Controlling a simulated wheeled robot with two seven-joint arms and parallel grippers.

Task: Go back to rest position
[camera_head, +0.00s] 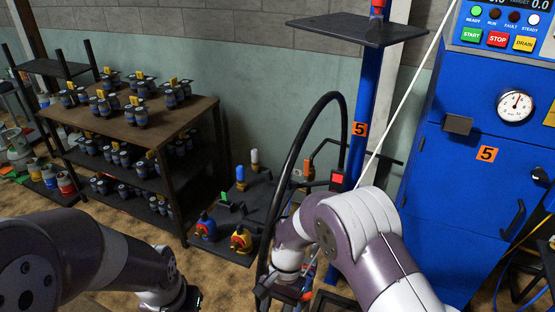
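My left arm (90,255) comes in from the left and bends down toward the bottom edge. Its dark gripper (188,300) is cut off by the bottom edge, so its fingers are hidden. My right arm (365,230) reaches in from the lower right and bends down at its elbow. Its wrist end (288,262) is beside a black hose loop. The dark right gripper (285,292) is small and cluttered near the bottom edge. I cannot tell whether it holds anything.
A blue cabinet (455,190) with a gauge (515,106) and buttons stands at the right. A blue post (367,100) carries a black shelf (345,28). A black hose (289,160) loops near my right wrist. A rack (200,115) with several cylinders stands at the left.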

